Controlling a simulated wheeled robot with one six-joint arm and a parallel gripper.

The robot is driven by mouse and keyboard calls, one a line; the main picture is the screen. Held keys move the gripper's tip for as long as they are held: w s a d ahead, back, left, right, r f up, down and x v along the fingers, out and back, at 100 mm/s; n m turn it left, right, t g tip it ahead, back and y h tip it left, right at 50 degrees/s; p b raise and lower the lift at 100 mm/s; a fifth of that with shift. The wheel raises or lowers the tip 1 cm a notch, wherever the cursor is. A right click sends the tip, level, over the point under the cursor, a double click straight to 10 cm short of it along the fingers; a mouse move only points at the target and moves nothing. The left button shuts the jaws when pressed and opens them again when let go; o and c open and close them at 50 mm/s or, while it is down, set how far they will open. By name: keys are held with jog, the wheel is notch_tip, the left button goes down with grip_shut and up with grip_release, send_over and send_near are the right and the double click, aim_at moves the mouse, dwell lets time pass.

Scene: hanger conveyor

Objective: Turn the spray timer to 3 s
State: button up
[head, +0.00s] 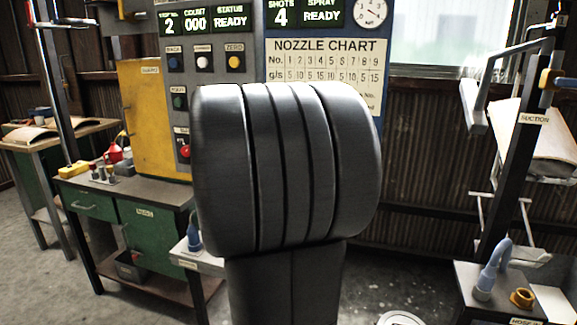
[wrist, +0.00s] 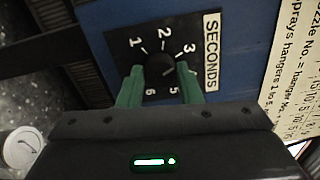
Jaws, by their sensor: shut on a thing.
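The spray timer (wrist: 150,87) is a black dial plate on a blue panel, with a white SECONDS label on its right. The place between 3 and 5 is covered by my right finger. My gripper (wrist: 158,75) has its two green fingers on either side of the knob and is shut on it. The knob's pointer is too dark and small to read surely. In the head view my arm hides the timer and my gripper.
A nozzle chart (head: 334,47) hangs on the blue panel beside the control panel (head: 203,62) with its buttons. A green workbench (head: 150,240) stands at the left, and a suction stand (head: 512,165) at the right.

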jog(key=o, duration=1)
jog(key=p+v, duration=0.1)
jog(key=v, duration=1.3)
jog(key=shift+w, duration=0.15)
jog(key=b+x, duration=0.1)
jog(key=x, duration=1.2)
jog(key=shift+w+d, duration=0.15)
jog(key=shift+w, duration=0.2)
